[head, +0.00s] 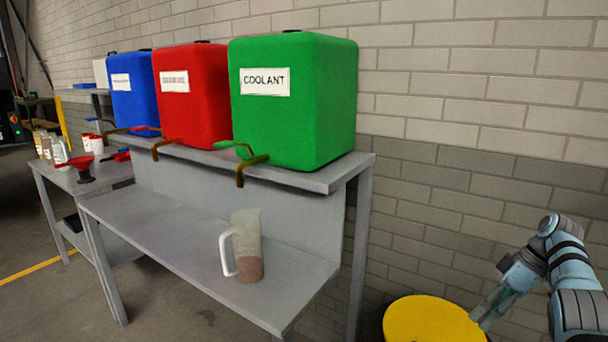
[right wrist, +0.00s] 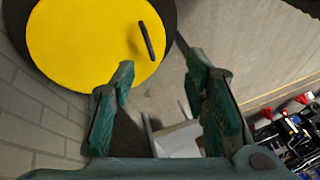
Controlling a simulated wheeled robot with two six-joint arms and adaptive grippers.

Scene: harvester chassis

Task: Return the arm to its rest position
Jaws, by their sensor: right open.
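My right arm comes in at the lower right of the head view. Its gripper (head: 490,307) hangs beside and partly in front of a yellow round lid, apart from the bench. In the right wrist view the two fingers of this gripper (right wrist: 160,85) stand apart with nothing between them. My left gripper is in neither view.
A yellow lid (head: 428,322) with a dark handle (right wrist: 147,41) is near the right gripper. A grey bench (head: 190,218) holds a jug (head: 247,245) with reddish liquid on its lower shelf. Blue (head: 135,88), red (head: 195,100) and green (head: 315,115) tanks stand above, before a brick wall.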

